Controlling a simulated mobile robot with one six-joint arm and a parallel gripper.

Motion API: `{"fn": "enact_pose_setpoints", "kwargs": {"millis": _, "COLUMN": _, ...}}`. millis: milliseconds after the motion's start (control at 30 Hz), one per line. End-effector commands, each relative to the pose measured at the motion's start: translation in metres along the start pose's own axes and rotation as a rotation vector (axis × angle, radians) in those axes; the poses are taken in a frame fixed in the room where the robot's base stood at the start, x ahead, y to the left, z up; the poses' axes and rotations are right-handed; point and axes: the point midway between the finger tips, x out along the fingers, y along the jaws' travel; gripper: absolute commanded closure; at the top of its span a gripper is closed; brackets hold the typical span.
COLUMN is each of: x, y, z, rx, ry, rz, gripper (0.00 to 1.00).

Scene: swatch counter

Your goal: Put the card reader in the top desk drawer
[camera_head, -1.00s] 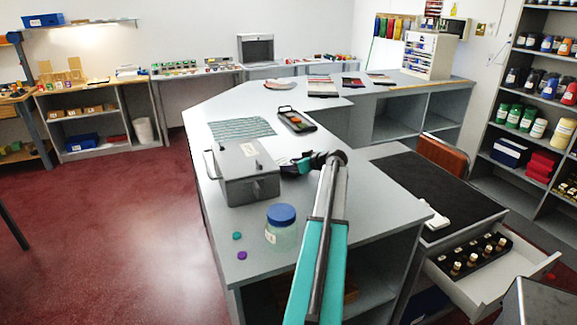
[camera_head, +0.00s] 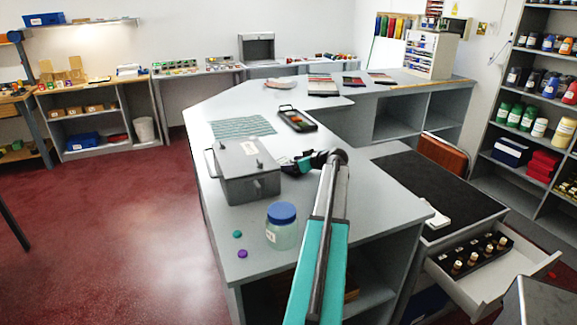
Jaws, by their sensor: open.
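My gripper (camera_head: 297,165) is at the end of my teal and grey arm, low over the grey counter (camera_head: 365,200), just right of a grey metal box. It is open, and its fingertips are partly hidden by the box. A small white device (camera_head: 437,217) lies at the front edge of the black desk top, well right of my gripper; it may be the card reader, but it is too small to be sure. The top desk drawer (camera_head: 481,286) is pulled open below the desk top. A black rack (camera_head: 468,254) of several small bottles stands in its back part; its front part is bare.
The grey metal box (camera_head: 246,170), a blue-lidded jar (camera_head: 281,228), a dark handled tray (camera_head: 297,119) and a striped sheet (camera_head: 243,128) are on the counter. An orange-brown chair (camera_head: 442,157) stands behind the desk. Most of the desk top (camera_head: 420,187) is clear.

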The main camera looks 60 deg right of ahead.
Motion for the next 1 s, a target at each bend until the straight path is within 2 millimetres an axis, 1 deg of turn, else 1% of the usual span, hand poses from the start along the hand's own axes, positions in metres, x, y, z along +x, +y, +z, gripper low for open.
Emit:
{"fn": "enact_pose_setpoints", "kwargs": {"millis": 100, "x": -0.002, "y": 0.0, "z": -0.002, "rx": 0.0, "ry": 0.0, "rz": 0.001, "gripper": 0.24}}
{"fn": "enact_pose_setpoints", "kwargs": {"millis": 167, "x": -0.009, "y": 0.0, "z": 0.0, "rx": 0.0, "ry": 0.001, "rz": 0.002, "gripper": 0.24}}
{"fn": "enact_pose_setpoints", "kwargs": {"millis": 367, "x": -0.036, "y": 0.0, "z": 0.001, "rx": -0.001, "ry": 0.001, "rz": 0.003, "gripper": 0.24}}
{"fn": "enact_pose_setpoints", "kwargs": {"millis": 600, "x": -0.076, "y": 0.0, "z": 0.001, "rx": 0.0, "ry": 0.001, "rz": 0.003, "gripper": 0.24}}
{"fn": "enact_pose_setpoints", "kwargs": {"millis": 800, "x": -0.104, "y": 0.0, "z": 0.0, "rx": -0.001, "ry": 0.001, "rz": 0.003, "gripper": 0.24}}
{"fn": "enact_pose_setpoints", "kwargs": {"millis": 1000, "x": -0.119, "y": 0.0, "z": -0.001, "rx": 0.0, "ry": 0.0, "rz": 0.001, "gripper": 0.24}}
